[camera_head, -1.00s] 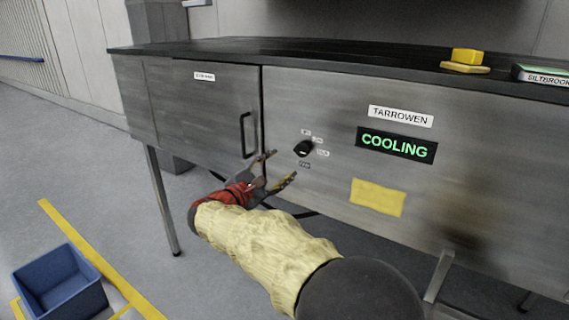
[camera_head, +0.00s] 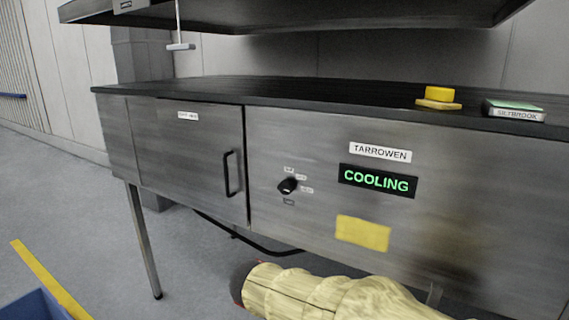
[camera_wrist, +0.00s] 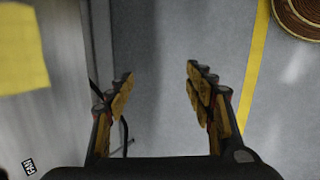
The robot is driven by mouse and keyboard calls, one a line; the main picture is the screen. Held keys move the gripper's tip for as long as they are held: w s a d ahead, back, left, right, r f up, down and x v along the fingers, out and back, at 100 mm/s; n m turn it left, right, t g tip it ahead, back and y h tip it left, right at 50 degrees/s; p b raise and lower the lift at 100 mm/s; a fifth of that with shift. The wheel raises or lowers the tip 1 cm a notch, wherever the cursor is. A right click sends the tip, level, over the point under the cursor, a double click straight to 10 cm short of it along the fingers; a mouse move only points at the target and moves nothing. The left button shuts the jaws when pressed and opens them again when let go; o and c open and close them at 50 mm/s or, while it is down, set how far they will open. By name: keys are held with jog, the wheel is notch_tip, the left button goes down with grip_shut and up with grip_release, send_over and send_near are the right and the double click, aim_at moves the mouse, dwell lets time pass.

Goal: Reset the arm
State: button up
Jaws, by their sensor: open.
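My gripper (camera_wrist: 158,92) is open and empty in the wrist view, its two padded fingers apart over the grey floor. In the head view only my arm in its pale yellow sleeve shows at the bottom edge, below the machine front; the gripper itself is not visible there. The steel machine (camera_head: 470,205) has a black knob (camera_head: 288,186), a display (camera_head: 377,181) reading COOLING and a label (camera_head: 380,152) reading TARROWEN. Its left door (camera_head: 185,150) with a black handle (camera_head: 232,174) is shut. Nothing touches my fingers.
A yellow block (camera_head: 439,94) and a box (camera_head: 514,111) labelled SILTBROOK rest on the black top. A dark shelf (camera_head: 300,17) hangs above. A blue bin (camera_head: 35,308) stands at lower left by a yellow floor line (camera_head: 45,278). A brown round object (camera_wrist: 300,15) shows in the wrist view.

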jog(key=s+d+r+m+g+y, duration=0.1)
jog(key=s+d+m+y, duration=0.3)
jog(key=s, duration=0.6)
jog(key=s+d+r+m+y, duration=0.15)
jog(key=s+d+m, duration=0.35)
jog(key=s, duration=0.6)
jog(key=d+r+m, duration=0.1)
jog(key=s+d+r+m+t, duration=0.1)
jog(key=s+d+r+m, duration=0.1)
jog(key=d, duration=0.1)
jog(key=shift+r+t, duration=0.3)
jog(key=shift+r, duration=0.1)
